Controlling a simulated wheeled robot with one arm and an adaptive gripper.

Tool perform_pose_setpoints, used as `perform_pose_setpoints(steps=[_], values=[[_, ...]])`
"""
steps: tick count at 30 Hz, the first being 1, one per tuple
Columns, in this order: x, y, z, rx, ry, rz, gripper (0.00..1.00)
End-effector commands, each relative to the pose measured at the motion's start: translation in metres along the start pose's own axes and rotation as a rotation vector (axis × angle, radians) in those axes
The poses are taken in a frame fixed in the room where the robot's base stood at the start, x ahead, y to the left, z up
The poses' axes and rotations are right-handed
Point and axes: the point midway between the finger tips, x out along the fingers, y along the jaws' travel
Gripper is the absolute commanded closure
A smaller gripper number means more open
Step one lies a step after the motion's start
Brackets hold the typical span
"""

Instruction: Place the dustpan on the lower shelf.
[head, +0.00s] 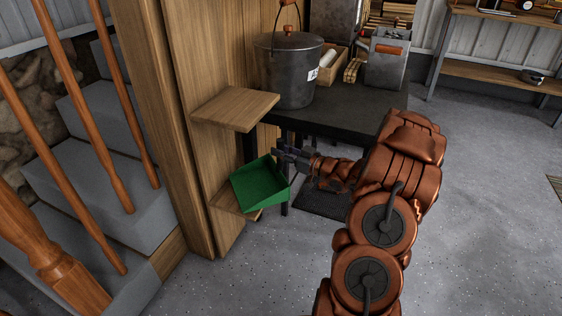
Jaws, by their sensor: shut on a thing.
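The green dustpan (259,187) is in the middle of the head view, tilted, with its open pan facing up toward the camera. My gripper (284,158) is shut on the dustpan at its upper right side. The lower shelf (224,202) is a small wooden board on the wood panel. The dustpan hides most of this shelf and overlaps it in the picture; I cannot tell whether they touch. The upper shelf (235,106) is a bare wooden board above it.
A dark table (355,105) right of the shelves holds a metal bucket (290,70), a wooden box (332,72) and a grey carrier (387,62). Stairs with wooden railings (100,130) stand at the left. The grey floor (480,200) is clear at the right.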

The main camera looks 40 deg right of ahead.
Motion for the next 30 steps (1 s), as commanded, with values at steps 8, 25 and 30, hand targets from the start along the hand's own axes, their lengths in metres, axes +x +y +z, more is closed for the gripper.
perform_pose_setpoints(steps=[8,25,30], values=[[0.001,0.001,0.025,-0.001,0.001,-0.001,1.00],[0.001,0.001,0.036,-0.003,0.001,0.000,0.67],[0.001,0.001,0.036,-0.003,0.001,-0.001,0.51]])
